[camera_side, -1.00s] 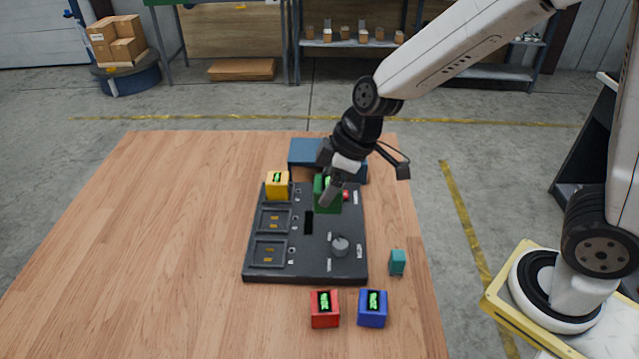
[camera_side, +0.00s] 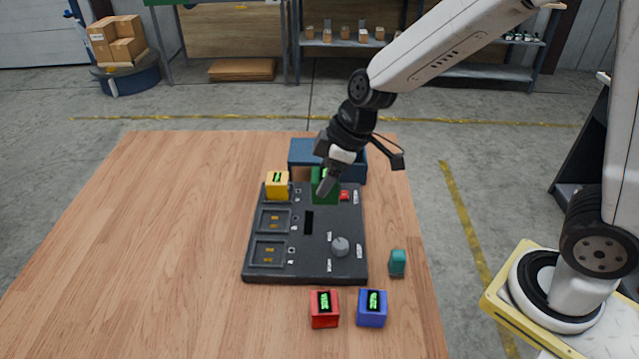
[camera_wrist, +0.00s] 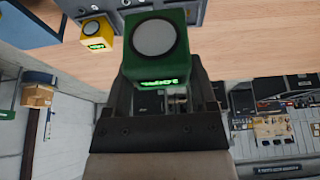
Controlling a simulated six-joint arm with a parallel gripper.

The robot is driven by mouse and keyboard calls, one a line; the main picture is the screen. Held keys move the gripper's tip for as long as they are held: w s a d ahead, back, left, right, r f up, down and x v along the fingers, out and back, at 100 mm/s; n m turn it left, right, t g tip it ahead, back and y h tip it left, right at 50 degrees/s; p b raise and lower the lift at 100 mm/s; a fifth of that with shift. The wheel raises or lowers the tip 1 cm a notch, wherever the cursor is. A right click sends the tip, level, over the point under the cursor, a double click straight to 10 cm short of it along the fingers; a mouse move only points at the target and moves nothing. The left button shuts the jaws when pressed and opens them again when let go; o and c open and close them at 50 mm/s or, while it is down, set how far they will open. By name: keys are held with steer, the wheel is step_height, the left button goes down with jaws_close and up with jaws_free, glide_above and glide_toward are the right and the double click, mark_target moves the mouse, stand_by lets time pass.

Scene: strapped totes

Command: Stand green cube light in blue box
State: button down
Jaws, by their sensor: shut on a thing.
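The green cube light (camera_side: 319,190) is held between the fingers of my gripper (camera_side: 325,182), which is shut on it. In the wrist view the green cube (camera_wrist: 156,48) shows a round grey disc on one face and a lit green display on another. In the side view it is in front of the blue box (camera_side: 303,152), near the far edge of the dark panel (camera_side: 340,215). The blue box stands behind the panel, partly hidden by my gripper. I cannot tell the exact gap between cube and box.
A yellow cube (camera_side: 277,186) sits at the panel's far left corner. A red cube (camera_side: 324,309), a blue cube (camera_side: 372,308) and a small teal block (camera_side: 397,262) stand near the front right. The panel has a grey knob (camera_side: 340,246). The table's left side is clear.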

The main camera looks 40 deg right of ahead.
steer(key=w+d+f, duration=0.3)
steer(key=w+d, duration=0.4)
steer(key=d, duration=0.4)
steer(key=w+d+f, duration=0.3)
steer(key=w+d, duration=0.5)
steer(key=d, duration=0.3)
steer(key=shift+d+f, duration=0.15)
steer(key=shift+d, duration=0.05)
steer(key=shift+f, duration=0.2)
steer(key=shift+f, duration=2.55)
steer(key=shift+f, duration=1.55)
jaws_free()
